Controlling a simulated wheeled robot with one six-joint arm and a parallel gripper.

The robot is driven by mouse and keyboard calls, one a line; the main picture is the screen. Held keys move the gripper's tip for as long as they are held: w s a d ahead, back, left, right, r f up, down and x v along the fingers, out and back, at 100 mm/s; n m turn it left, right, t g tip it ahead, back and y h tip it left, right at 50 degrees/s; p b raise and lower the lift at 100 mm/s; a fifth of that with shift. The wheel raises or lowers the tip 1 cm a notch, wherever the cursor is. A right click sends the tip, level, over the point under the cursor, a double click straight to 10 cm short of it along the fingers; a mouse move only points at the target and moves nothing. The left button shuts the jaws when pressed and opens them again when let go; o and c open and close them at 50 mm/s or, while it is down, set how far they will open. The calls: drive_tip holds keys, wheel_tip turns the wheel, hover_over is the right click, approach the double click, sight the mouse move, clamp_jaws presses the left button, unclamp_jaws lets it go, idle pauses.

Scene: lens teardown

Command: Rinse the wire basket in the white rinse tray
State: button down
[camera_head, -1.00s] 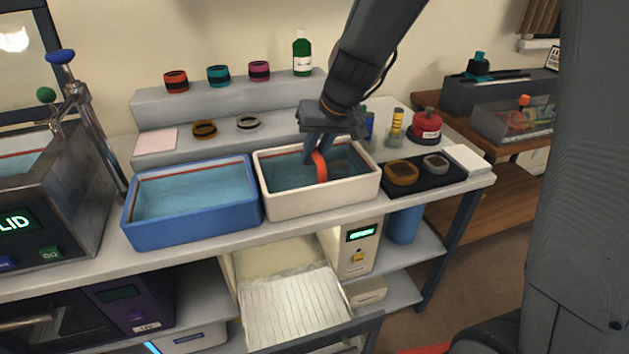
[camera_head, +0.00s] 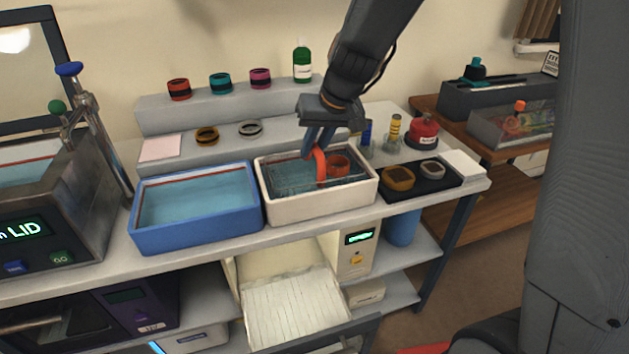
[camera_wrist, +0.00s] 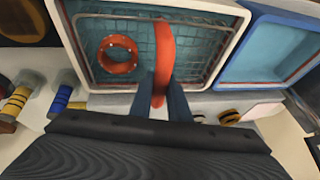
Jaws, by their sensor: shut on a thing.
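The white rinse tray (camera_head: 330,208) stands on the bench and holds water. The wire basket (camera_wrist: 196,44) is in the tray, with an orange ring (camera_wrist: 118,54) lying inside it. In the head view the basket (camera_head: 291,176) shows near the top of the tray; how much of it is under water I cannot tell. My gripper (camera_wrist: 162,98) is shut on the basket's orange handle (camera_wrist: 165,50), which arches up from the basket. In the head view my gripper (camera_head: 319,148) reaches down over the tray.
A blue tray (camera_head: 195,230) of water stands directly left of the rinse tray. A black mat (camera_head: 417,184) with two rings lies to the right. Small bottles and a red can (camera_head: 423,136) stand behind it. A stepped shelf (camera_head: 215,110) with several rings is behind.

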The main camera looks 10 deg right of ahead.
drive_tip(key=shift+r+p, duration=2.75)
drive_tip(key=shift+r, duration=0.9)
